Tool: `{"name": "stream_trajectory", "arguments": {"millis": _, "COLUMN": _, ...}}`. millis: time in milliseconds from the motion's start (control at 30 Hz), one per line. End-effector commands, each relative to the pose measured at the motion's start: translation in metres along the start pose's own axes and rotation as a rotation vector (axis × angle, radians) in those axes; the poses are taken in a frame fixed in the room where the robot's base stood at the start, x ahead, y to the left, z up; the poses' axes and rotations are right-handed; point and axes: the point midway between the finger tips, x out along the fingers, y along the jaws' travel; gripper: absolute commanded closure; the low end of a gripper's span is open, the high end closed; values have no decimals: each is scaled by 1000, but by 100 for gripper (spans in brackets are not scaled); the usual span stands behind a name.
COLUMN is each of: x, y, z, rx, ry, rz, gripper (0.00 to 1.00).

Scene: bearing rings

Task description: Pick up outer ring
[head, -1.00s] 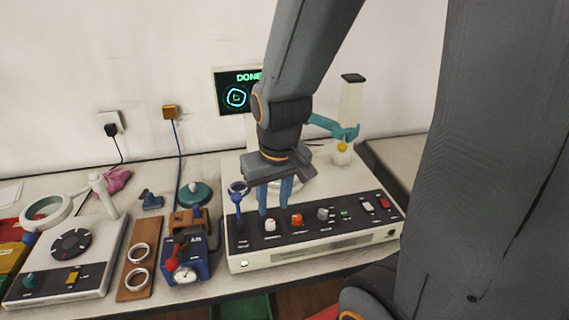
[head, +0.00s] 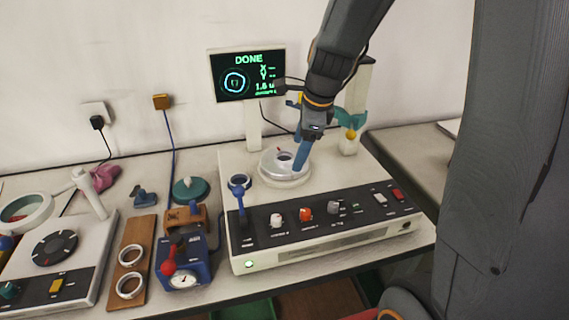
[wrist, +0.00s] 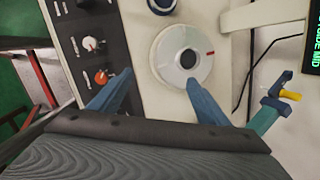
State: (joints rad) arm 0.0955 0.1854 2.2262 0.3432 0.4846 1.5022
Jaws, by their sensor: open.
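The measuring machine (head: 330,250) has a round silver turntable (head: 270,172) with a dark centre. In the wrist view the turntable (wrist: 172,70) shows a red mark on its right side. A small dark-edged ring (head: 239,181) lies on the machine left of the turntable. Two silver rings (head: 131,255) lie on a wooden board (head: 140,232) to the left; I cannot tell which ring is the outer ring. My gripper (head: 299,164) is by the turntable's right side, and its blue fingers are open and empty in the wrist view (wrist: 158,82).
A screen (head: 246,75) reading DONE stands behind the machine. A blue lever (head: 239,198) rises near its front left. A post with a teal arm (head: 352,118) stands at the back right. A blue gauge block (head: 184,262) sits between board and machine.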

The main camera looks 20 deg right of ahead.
Motion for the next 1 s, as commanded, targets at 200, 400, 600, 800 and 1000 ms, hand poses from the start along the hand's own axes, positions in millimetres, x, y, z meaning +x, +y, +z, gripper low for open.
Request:
{"name": "stream_trajectory", "arguments": {"millis": 200, "x": 16, "y": -43, "z": 6, "rx": 520, "ry": -57, "rz": -14, "gripper": 30}}
{"name": "stream_trajectory", "arguments": {"millis": 400, "x": 20, "y": -59, "z": 8, "rx": 732, "ry": -83, "rz": -11, "gripper": 30}}
{"name": "stream_trajectory", "arguments": {"millis": 600, "x": 37, "y": -61, "z": 10, "rx": 756, "ry": -86, "rz": -9, "gripper": 30}}
{"name": "stream_trajectory", "arguments": {"millis": 800, "x": 53, "y": -62, "z": 12, "rx": 754, "ry": -85, "rz": -9, "gripper": 30}}
{"name": "stream_trajectory", "arguments": {"millis": 1000, "x": 79, "y": -63, "z": 16, "rx": 755, "ry": -85, "rz": -8, "gripper": 30}}
